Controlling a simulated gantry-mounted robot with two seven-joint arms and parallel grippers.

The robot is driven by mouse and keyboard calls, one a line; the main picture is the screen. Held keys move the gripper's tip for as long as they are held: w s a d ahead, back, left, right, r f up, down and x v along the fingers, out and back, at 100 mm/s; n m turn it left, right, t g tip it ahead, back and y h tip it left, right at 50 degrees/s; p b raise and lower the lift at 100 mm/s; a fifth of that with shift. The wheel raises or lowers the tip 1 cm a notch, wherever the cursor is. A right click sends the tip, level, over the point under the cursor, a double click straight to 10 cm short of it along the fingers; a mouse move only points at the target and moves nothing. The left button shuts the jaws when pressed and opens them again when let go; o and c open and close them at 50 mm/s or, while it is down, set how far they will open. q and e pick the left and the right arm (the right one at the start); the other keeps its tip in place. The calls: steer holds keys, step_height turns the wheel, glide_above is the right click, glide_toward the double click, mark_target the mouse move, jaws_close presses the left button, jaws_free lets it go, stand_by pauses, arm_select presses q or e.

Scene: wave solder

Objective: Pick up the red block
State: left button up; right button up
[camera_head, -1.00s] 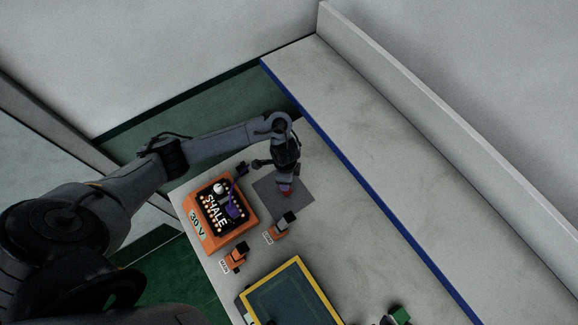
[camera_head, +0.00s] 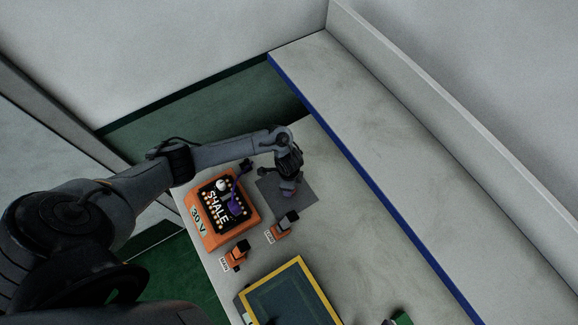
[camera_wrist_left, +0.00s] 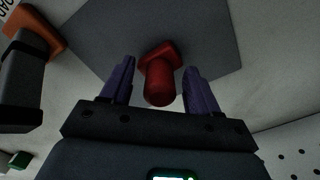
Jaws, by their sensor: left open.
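The red block (camera_wrist_left: 160,77) shows in the left wrist view as a red piece with a round knob on a wider base, on a dark grey mat (camera_wrist_left: 215,25). My left gripper (camera_wrist_left: 158,84) is open, with its two purple fingers on either side of the red block and a gap visible on each side. In the head view my left gripper (camera_head: 288,190) is over the grey mat (camera_head: 305,197) and hides the red block. My right gripper is not in view.
An orange box (camera_head: 243,225) marked SHALE and 30 V stands left of the mat. Two small orange parts (camera_head: 280,230) with black tops stand in front of it. A yellow-framed panel (camera_head: 300,262) lies nearer. A blue-edged ledge (camera_head: 385,190) runs along the right.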

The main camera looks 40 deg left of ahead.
arm_select(q)
jaws_close()
steer(key=shift+r, duration=0.15)
stand_by(0.4)
